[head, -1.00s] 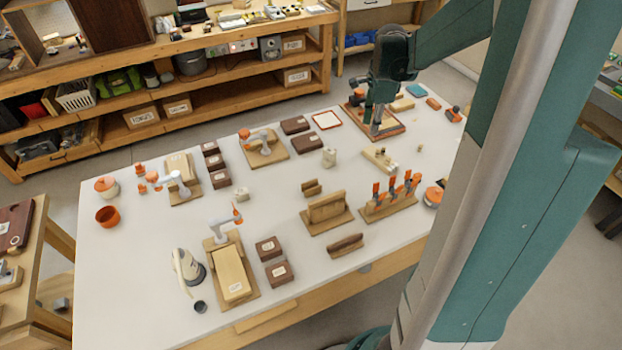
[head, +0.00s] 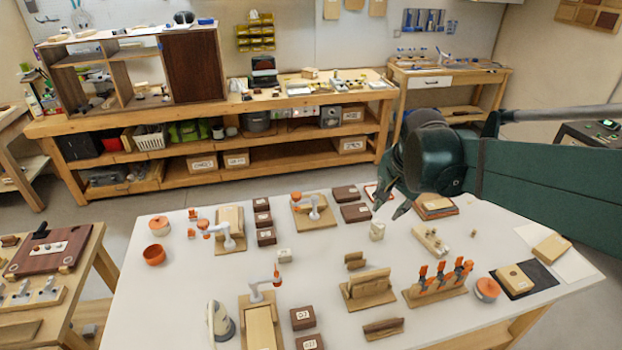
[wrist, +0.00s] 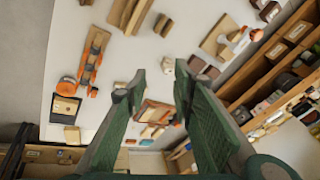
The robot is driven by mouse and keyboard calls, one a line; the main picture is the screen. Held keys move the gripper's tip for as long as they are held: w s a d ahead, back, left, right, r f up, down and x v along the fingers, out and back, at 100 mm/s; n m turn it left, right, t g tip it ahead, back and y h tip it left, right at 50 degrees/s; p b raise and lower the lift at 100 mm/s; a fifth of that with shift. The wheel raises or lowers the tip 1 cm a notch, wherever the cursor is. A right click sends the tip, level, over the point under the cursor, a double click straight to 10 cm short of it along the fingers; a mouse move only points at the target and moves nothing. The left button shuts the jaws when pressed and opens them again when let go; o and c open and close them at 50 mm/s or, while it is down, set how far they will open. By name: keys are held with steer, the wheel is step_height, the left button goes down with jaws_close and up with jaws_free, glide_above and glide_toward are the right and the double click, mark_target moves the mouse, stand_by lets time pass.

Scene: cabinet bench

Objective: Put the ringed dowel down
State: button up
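My gripper (head: 390,208) is above the back of the white table, beside a brown wooden tray (head: 437,212). In the wrist view my gripper (wrist: 158,80) has its two green fingers spread, with nothing visible held between them. The tray (wrist: 153,113) shows beyond the fingers, partly covered by them. A small tan peg (head: 473,233) stands on the table right of a wooden board with small fittings (head: 430,240). It is too small to tell whether it is the ringed dowel, and I cannot make out a ring anywhere.
A stand with orange clamps (head: 437,285), an orange-lidded pot (head: 487,290) and a black mat (head: 530,280) are at the right. A pale block (head: 377,230) stands close below my gripper. Brown boxes (head: 355,212) lie left of it. Bare white tabletop lies around the peg.

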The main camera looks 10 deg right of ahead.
steer(key=s+a+n+t+y, duration=0.1)
steer(key=s+a+n+t, duration=0.2)
steer(key=s+a+n, duration=0.9)
steer(key=shift+s+a, duration=0.8)
steer(key=shift+a, duration=0.3)
steer(key=shift+f+b, duration=0.3)
steer(key=shift+b, duration=0.05)
stand_by(0.4)
